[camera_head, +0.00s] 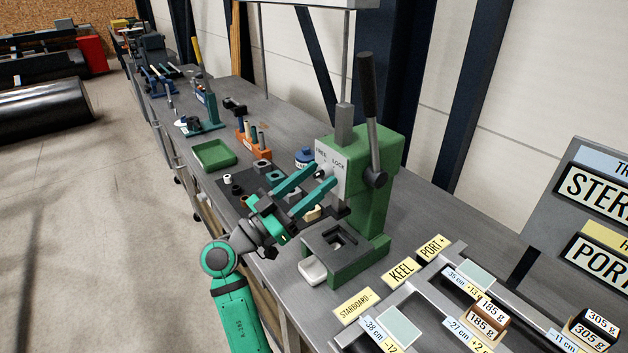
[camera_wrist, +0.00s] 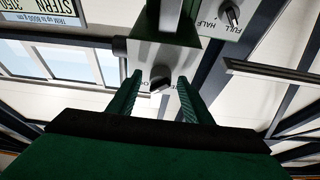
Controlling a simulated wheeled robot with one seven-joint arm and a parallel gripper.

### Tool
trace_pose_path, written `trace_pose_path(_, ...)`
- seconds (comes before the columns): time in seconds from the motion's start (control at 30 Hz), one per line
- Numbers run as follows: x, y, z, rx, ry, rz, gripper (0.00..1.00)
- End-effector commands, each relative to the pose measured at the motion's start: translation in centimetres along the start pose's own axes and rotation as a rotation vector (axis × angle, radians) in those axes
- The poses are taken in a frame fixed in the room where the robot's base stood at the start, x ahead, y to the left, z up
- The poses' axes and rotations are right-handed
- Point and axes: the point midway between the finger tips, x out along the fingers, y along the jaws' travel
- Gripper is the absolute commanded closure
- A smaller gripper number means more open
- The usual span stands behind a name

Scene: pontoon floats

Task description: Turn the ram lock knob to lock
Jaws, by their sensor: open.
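The ram lock knob (camera_wrist: 160,85) is a small dark knob on the pale front plate of the green press (camera_head: 372,200). In the head view the plate (camera_head: 338,172) carries the words FREE at left and LOCK at right. My gripper (camera_head: 323,173) is open in front of the plate, its two green fingers reaching toward the knob. In the wrist view the fingertips (camera_wrist: 160,76) stand on either side of the knob with gaps between. I cannot tell which word the knob points to; the fingers partly hide it in the head view.
The press's black-handled lever (camera_head: 368,90) rises at its right side. A green tray (camera_head: 213,155) and an orange tool rack (camera_head: 254,140) stand further back on the bench. Labelled weights (camera_head: 487,313) and frames are at right. In the wrist view another knob (camera_wrist: 232,15) is marked FULL and HALF.

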Motion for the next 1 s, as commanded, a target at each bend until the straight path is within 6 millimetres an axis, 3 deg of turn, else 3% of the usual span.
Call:
trace_pose_path(0.17, -1.5, -0.1, 0.0, -0.001, 0.0, -0.004, 0.54)
trace_pose_path(0.6, -9.2, 0.0, 0.0, 0.0, -0.001, -0.003, 0.54)
trace_pose_path(0.8, -10.6, 0.1, 0.0, 0.0, 0.0, 0.001, 0.54)
trace_pose_path(1.0, -10.8, 0.1, 0.0, 0.0, 0.0, 0.001, 0.54)
